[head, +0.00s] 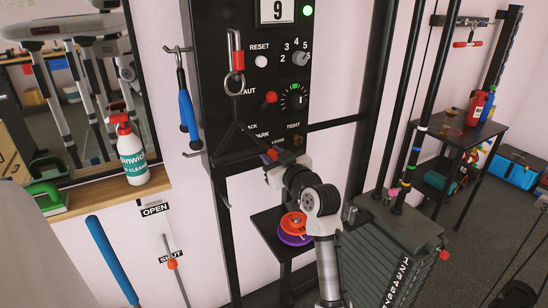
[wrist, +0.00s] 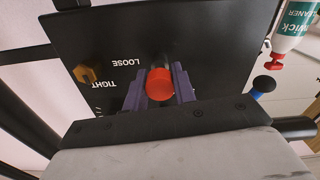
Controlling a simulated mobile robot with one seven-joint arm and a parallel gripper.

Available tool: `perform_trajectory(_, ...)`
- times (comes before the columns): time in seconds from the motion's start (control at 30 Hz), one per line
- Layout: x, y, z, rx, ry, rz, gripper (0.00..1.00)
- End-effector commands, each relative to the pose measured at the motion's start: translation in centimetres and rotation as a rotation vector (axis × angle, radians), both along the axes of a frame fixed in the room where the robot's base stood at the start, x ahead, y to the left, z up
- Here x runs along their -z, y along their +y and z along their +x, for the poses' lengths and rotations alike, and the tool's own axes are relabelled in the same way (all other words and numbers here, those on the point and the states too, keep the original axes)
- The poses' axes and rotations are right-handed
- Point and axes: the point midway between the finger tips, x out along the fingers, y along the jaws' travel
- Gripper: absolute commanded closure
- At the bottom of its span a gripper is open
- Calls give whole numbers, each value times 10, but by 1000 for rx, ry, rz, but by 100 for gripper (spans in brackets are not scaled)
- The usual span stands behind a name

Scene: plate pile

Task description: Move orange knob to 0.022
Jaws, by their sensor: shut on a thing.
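The orange knob (wrist: 160,84), red-orange in colour, sits between the two purple fingers of my gripper (wrist: 160,88) in the wrist view. My gripper is shut on it at the lower part of the black panel, by the word LOOSE. In the head view my gripper (head: 272,160) reaches the panel's lower edge, and only a small red bit of the knob (head: 272,154) shows above the fingers. The word TIGHT is on the other side, near a brass-coloured hex piece (head: 298,141), which also shows in the wrist view (wrist: 88,75).
The black panel (head: 225,70) also carries a red-tipped lever (head: 270,97), dials and a hanging red-handled carabiner (head: 235,60). A blue-handled tool (head: 187,112) hangs at its left. Orange and purple discs (head: 293,225) lie on a small black shelf below my arm. A weight stack stands at right.

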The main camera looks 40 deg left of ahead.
Motion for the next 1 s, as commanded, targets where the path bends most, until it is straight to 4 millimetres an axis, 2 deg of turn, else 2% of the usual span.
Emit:
perform_trajectory(0.13,0,16,6,0,-2,0,100)
perform_trajectory(0.37,-1,17,7,2,-1,1,100)
perform_trajectory(0.4,-1,17,7,2,-1,1,72)
perform_trajectory(0.57,-1,17,7,2,-1,1,51)
perform_trajectory(0.87,0,15,6,1,0,1,51)
perform_trajectory(1.0,1,3,2,2,-1,2,51)
